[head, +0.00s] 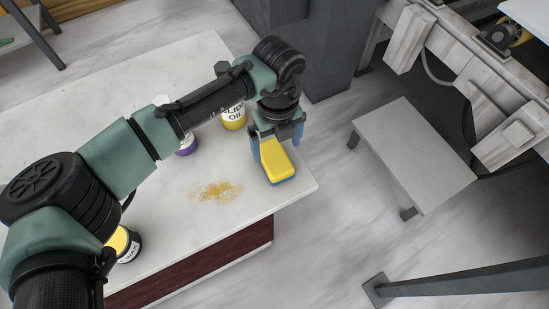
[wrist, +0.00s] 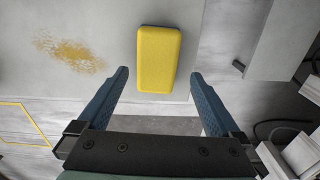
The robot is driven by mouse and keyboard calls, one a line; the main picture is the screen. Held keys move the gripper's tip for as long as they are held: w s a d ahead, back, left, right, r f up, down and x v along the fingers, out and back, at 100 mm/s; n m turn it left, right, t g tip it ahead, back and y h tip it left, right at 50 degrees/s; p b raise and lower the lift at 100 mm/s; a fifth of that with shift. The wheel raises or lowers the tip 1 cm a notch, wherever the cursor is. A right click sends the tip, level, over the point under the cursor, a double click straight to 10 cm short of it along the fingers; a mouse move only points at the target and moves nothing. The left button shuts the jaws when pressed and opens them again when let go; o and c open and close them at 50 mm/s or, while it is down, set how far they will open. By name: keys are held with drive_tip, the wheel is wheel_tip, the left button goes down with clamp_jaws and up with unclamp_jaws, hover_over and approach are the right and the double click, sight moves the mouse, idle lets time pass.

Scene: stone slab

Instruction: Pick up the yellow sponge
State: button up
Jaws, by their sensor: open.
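The yellow sponge (head: 276,160) with a blue underside lies on the stone slab (head: 150,205), near its right corner. In the wrist view the sponge (wrist: 159,58) is upright in the picture, just beyond my fingertips and between their lines. My gripper (head: 275,148) is open over the sponge in the head view, with a blue finger to each side. In the wrist view my gripper (wrist: 160,76) has its fingers wide apart with nothing between them. Part of the sponge is hidden by my gripper in the head view.
A brownish-yellow crumb patch (head: 216,191) lies left of the sponge. A yellow oil container (head: 233,117) and a purple-based container (head: 187,146) stand behind it. A yellow-topped can (head: 125,244) stands near the front edge. A low grey table (head: 415,150) is to the right.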

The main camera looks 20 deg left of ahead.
sight(274, 156)
drive_tip(key=shift+s+a+f, duration=0.1)
drive_tip(key=shift+a+f, duration=0.05)
drive_tip(key=shift+f, duration=1.25)
drive_tip(key=shift+a+f, duration=0.1)
drive_tip(key=shift+f, duration=1.25)
drive_tip(key=c, duration=1.3)
